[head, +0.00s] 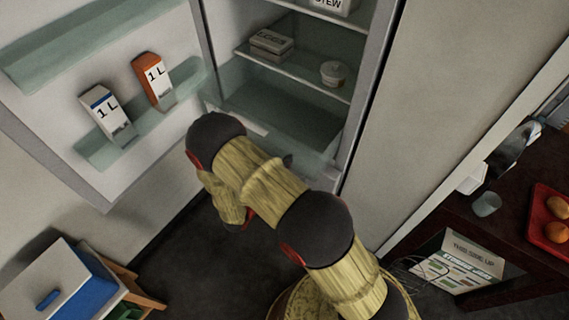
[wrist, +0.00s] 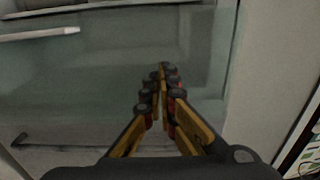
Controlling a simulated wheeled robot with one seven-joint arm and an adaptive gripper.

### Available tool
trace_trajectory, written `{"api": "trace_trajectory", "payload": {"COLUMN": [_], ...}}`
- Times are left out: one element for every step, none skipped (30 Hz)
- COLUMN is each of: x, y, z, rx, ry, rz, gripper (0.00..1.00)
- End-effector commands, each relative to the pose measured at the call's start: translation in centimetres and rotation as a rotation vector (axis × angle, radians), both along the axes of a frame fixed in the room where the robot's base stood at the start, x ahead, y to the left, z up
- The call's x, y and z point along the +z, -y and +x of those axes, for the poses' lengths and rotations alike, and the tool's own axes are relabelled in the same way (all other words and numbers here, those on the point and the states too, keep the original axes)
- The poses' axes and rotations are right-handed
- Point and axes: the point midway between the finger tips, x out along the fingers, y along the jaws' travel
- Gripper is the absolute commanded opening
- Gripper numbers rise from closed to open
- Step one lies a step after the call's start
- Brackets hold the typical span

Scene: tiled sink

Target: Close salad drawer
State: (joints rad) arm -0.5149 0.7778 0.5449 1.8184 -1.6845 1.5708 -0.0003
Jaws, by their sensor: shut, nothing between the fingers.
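The fridge stands open. Its salad drawer (head: 310,160) is the greenish see-through bin at the bottom, below the shelves; my arm covers part of its front. How far out it stands is hard to tell. In the wrist view the see-through drawer panel (wrist: 95,85) fills much of the picture, with a pale bar (wrist: 40,33) at upper left. My gripper (wrist: 164,70) is shut and empty, its fingertips pointing at the panel; contact cannot be judged.
The fridge door (head: 150,25) is swung open to the left, holding two cartons (head: 153,80) (head: 105,112). Shelves above the drawer hold a box (head: 270,43) and a tub (head: 334,73). A blue-and-white cooler (head: 60,285) is at lower left; a dark table (head: 455,215) is at right.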

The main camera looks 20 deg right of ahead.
Motion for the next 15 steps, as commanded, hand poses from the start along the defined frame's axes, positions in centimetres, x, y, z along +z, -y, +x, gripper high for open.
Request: {"api": "trace_trajectory", "payload": {"x": [0.0, 0.0, 0.0, 0.0, 0.0, 0.0, 0.0, 0.0, 0.0, 0.0, 0.0, 0.0, 0.1, 0.1, 0.1], "y": [0.0, 0.0, 0.0, 0.1, 0.1, 0.3, 0.5, 0.8, 1.2, 1.5, 2.0, 2.6, 3.2, 3.8, 4.8], "z": [0.0, 0.0, 0.0, 0.0, 0.1, 0.2, 0.3, 0.4, 0.7, 0.9, 1.2, 1.7, 2.1, 2.5, 3.1], "rx": [0.0, 0.0, 0.0, 0.0, -0.001, -0.001, -0.001, -0.002, -0.004, -0.004, -0.004, -0.006, -0.006, -0.007, -0.008], "ry": [0.0, 0.0, 0.0, 0.0, 0.0, 0.0, 0.0, 0.0, 0.0, 0.0, 0.0, 0.0, 0.001, 0.001, 0.002], "rz": [0.0, 0.0, 0.0, 0.0, 0.0, 0.0, 0.0, 0.0, 0.0, 0.0, 0.0, 0.0, 0.001, 0.001, 0.001], "gripper": [0.0, 0.0, 0.0, 0.0, 0.0, 0.0, 0.0, 0.0, 0.0, 0.0, 0.0, 0.0, 0.0, 0.0, 0.0]}}
